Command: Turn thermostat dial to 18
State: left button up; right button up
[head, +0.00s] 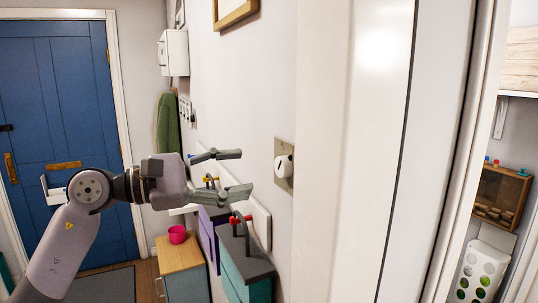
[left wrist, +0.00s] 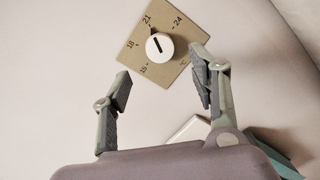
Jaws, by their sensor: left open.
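The thermostat is a beige square plate (head: 288,145) on the wall with a white round dial (head: 283,166). In the left wrist view the plate (left wrist: 178,74) shows the marks 15, 18, 21 and 24 around the dial (left wrist: 160,47). The black line on the dial points roughly at 21. My left gripper (head: 245,172) is open and empty, to the left of the dial in the head view and apart from it. In the left wrist view its two fingers (left wrist: 161,80) are spread, with the dial beyond and between them. My right gripper is not in view.
A white door frame (head: 350,150) stands just right of the thermostat. Below the gripper are a teal cabinet with a grey top (head: 243,258) and a wooden-topped cabinet (head: 180,255) with a pink cup (head: 177,234). A blue door (head: 60,120) is at the far left.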

aim_at(279, 167)
pick_arm(q)
jog(key=p+x, duration=0.2)
jog(key=x, duration=0.4)
jog(key=shift+r, duration=0.1)
jog(key=shift+w+d+p, duration=0.25)
jog(key=shift+d+p, duration=0.1)
jog(key=shift+d, duration=0.2)
jog(key=shift+a, duration=0.1)
jog(key=shift+c, duration=0.5)
jog(key=c, duration=1.1)
